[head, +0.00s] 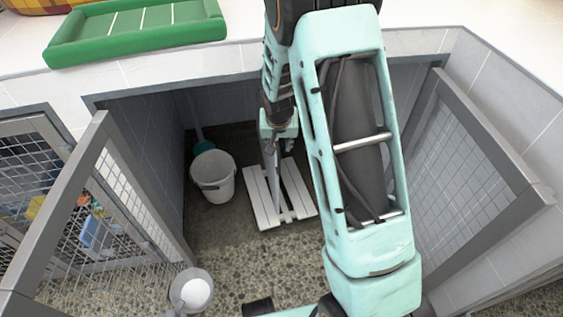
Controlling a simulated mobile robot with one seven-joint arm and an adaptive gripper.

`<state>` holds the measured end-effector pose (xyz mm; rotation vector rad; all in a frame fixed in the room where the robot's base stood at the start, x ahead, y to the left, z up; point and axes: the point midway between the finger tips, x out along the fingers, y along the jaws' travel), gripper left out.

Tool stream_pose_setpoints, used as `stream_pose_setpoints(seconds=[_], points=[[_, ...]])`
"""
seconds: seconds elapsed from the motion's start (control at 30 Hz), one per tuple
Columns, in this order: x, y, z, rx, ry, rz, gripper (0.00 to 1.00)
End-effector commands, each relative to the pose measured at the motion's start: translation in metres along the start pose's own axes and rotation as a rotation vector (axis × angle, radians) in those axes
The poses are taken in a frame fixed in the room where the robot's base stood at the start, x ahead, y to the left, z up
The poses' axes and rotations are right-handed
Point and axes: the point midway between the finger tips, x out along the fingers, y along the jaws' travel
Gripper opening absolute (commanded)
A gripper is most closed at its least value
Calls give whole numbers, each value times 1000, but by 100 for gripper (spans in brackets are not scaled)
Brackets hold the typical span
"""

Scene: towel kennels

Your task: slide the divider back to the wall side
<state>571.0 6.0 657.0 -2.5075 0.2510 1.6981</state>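My arm reaches down from above into the open kennel. My gripper (276,143) is at the far end of the arm, over the kennel floor. Its fingers are too small and dark to tell whether they are open or shut. A thin grey upright piece (275,190) stands just below and in front of the gripper, over a white slatted board (258,200). It may be the divider seen nearly edge-on, but I cannot be sure. I cannot tell whether the gripper touches it. My arm hides the right part of the kennel inside.
A white bucket (213,180) stands left of the slatted board, with a teal item behind it. Mesh gates (95,190) and (450,170) stand left and right. A bowl (191,290) is in front. A green tray (140,30) lies on the ledge.

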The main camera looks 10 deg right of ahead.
Motion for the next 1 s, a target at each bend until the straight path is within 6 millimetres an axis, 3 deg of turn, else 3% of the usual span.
stream_pose_setpoints(seconds=[0.03,0.33,0.8,1.0], points=[[10,-2,0,1,5,-3,27],[30,-4,-2,4,10,-5,27],[111,-4,-2,4,10,-5,27],[122,-4,-3,4,10,-5,27]])
